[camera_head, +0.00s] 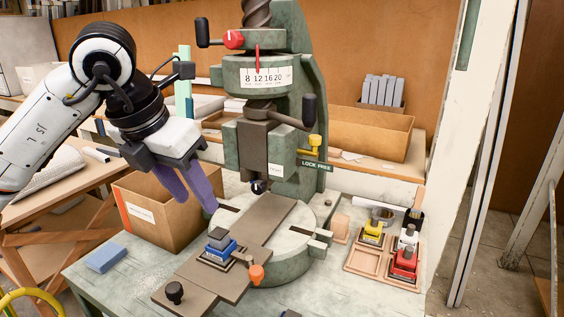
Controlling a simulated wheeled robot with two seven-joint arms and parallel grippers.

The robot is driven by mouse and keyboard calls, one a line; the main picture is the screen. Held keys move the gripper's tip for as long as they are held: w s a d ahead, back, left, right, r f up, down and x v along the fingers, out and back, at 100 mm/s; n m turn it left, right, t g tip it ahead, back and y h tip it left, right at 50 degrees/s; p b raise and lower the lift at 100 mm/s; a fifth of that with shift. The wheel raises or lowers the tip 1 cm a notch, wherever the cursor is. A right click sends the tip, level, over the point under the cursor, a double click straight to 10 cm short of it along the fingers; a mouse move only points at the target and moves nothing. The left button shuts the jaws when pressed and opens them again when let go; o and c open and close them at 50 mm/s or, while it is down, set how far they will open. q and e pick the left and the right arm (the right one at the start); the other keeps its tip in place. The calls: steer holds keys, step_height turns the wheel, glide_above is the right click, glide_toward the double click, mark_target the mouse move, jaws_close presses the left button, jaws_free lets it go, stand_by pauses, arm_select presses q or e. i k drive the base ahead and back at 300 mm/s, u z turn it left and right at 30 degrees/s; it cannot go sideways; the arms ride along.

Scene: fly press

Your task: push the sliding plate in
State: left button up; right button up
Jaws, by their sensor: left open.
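The sliding plate (208,283) is a flat grey-brown plate that sticks out toward the front left from the round base of the green fly press (293,170). A black knob (174,291) stands at its front corner. A small blue block with a grey top (219,243) sits in a dark holder on the plate. An orange knob (256,273) is at the plate's right side. My left gripper (198,203) has purple fingers, spread apart and empty, above and behind the plate, beside the cardboard box. My right gripper is not in view.
An open cardboard box (155,222) stands left of the press. A blue block (105,258) lies at the table's left. A wooden tray (367,263) with yellow, white and red pieces is at right. The press's ram hangs above the round base. Table space in front of the box is mostly clear.

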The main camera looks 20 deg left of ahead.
mark_target(196, 287)
steer(key=k, duration=1)
